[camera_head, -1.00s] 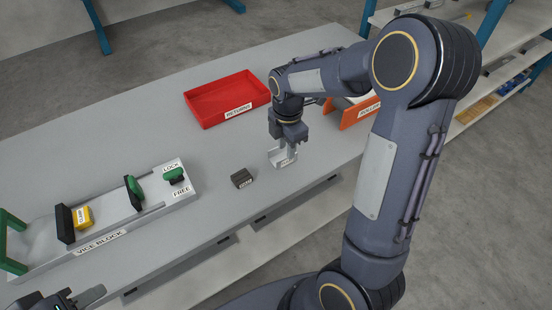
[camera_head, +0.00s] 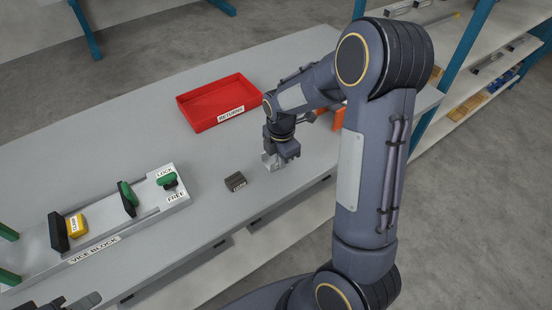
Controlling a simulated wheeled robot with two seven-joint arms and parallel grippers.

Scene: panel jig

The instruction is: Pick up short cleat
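A small light-grey angled piece (camera_head: 270,161) stands near the table's front edge. My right gripper (camera_head: 280,156) is down over it from above and hides most of it. Whether the fingers are open or closed on it cannot be seen. The label is too small to read, and I cannot tell which piece is the short cleat. My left gripper (camera_head: 78,303) shows only in part at the bottom left edge, and its fingers are unclear.
A red RETURNS tray (camera_head: 196,122) lies behind the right gripper. An orange bin (camera_head: 338,118) is mostly hidden behind my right arm. The grey vice block (camera_head: 125,232), with green handles and a yellow labelled piece (camera_head: 76,225), fills the left. The table between is clear.

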